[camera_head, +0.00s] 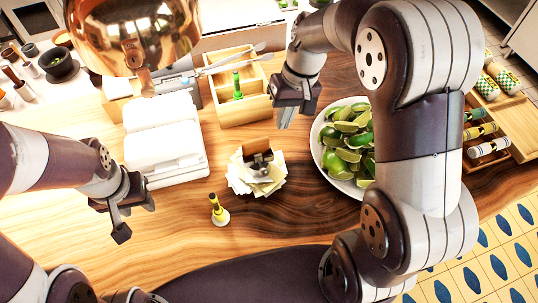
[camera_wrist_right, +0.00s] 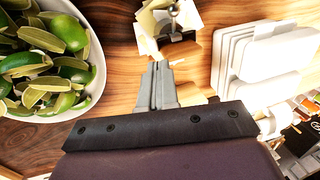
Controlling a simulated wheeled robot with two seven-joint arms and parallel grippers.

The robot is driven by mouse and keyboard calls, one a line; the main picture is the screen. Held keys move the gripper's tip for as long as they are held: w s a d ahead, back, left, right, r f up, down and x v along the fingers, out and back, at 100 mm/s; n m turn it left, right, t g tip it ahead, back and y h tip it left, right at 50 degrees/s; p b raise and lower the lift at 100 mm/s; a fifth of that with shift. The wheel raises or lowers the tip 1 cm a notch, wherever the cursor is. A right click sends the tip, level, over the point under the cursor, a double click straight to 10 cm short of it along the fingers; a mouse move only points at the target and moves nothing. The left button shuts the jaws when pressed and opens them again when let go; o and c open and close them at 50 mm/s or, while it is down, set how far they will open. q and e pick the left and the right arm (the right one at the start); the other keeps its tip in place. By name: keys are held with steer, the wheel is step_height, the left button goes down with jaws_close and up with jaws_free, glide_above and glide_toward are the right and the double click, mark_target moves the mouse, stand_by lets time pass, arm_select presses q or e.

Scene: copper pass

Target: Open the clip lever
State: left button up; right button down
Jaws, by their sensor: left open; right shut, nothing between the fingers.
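A clip with a dark brown body and metal lever (camera_head: 258,157) sits on a fanned stack of pale paper slips (camera_head: 240,182) on the wooden table. In the right wrist view the clip (camera_wrist_right: 178,48) shows just beyond my fingertips, with slips (camera_wrist_right: 148,22) around it. My right gripper (camera_head: 286,122) is shut and empty, above the table behind and right of the clip. Its closed fingers (camera_wrist_right: 158,75) point toward the clip, apparently without holding it. My left gripper (camera_head: 120,222) is open and empty, well left of the clip, over the table.
A white bowl of lime wedges (camera_head: 348,140) stands right of the clip. White stacked trays (camera_head: 165,143) are to the left, and a wooden box (camera_head: 240,110) is behind. A small yellow-and-black stamp-like object (camera_head: 218,210) stands in front. A copper dome hangs (camera_head: 130,35) at upper left.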

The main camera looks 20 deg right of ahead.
mark_target(261, 166)
arm_select(q)
steer(key=shift+s+f+p, duration=0.15)
steer(key=shift+s+p, duration=0.15)
steer(key=shift+p, duration=0.25)
arm_select(e)
steer(key=s+a+f, duration=0.3)
steer(key=a+f, duration=0.1)
steer(key=f, duration=0.5)
steer(key=shift+s, duration=0.15)
arm_select(q)
steer(key=shift+w+f, duration=0.1)
arm_select(e)
steer(key=shift+f, duration=0.2)
